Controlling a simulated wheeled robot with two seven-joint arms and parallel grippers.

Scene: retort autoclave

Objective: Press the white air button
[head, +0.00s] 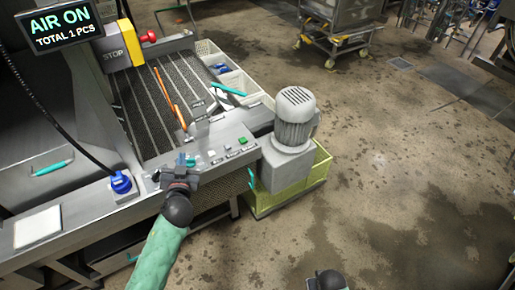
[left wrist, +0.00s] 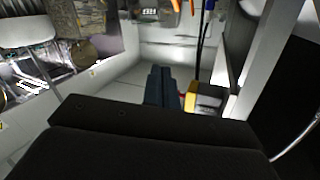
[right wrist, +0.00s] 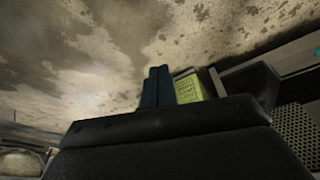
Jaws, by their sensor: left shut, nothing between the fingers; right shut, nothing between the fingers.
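The control panel (head: 205,165) runs along the front edge of the machine, with small buttons on its top. A small pale button (head: 211,153) sits just right of my left gripper; its label is too small to read. A green button (head: 243,140) is farther right. My left gripper (head: 183,160) is shut and empty, with its fingers over the left part of the panel. I cannot tell whether it touches a button. Its closed fingers also show in the left wrist view (left wrist: 161,86). My right gripper (right wrist: 157,86) is shut and empty, away from the panel.
A display (head: 62,28) reads "AIR ON, TOTAL 1 PCS". A yellow stop box (head: 119,45) stands behind the panel. A grey motor (head: 294,118) stands right of the panel above a yellow-green crate (head: 300,185).

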